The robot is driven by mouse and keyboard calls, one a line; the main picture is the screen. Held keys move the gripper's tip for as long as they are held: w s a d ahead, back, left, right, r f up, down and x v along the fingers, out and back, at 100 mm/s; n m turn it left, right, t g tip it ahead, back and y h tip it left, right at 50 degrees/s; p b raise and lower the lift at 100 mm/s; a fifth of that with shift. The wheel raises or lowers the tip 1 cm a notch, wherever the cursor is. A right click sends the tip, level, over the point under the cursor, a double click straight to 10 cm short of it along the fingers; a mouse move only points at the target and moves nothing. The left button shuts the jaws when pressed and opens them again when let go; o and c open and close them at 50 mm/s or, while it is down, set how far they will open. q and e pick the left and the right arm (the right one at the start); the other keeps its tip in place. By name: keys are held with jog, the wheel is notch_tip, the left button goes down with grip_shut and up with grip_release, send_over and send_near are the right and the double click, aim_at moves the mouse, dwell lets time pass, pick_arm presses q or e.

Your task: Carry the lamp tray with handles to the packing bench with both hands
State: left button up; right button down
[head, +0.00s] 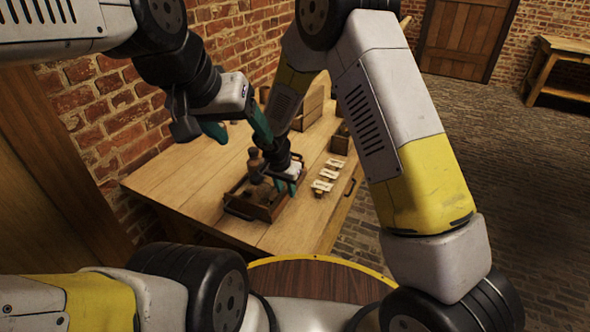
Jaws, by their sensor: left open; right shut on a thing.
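The lamp tray (264,212), a dark wooden tray, rests on the wooden table. A brown jar-like object (256,163) and other dark items stand in it, partly hidden. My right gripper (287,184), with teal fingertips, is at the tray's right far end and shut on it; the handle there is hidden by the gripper. My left gripper (238,130) is open and empty, above and behind the tray, its teal fingers apart from it.
The tray is on a wooden table (180,180) against a brick wall. Several small pale cards (322,186) lie to its right. A wooden box (311,104) and a small dark container (340,140) stand further back. A wooden bench (566,49) is at the far right, across open floor.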

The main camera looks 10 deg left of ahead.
jog(key=shift+f, duration=0.2)
jog(key=c, duration=1.1)
grip_release()
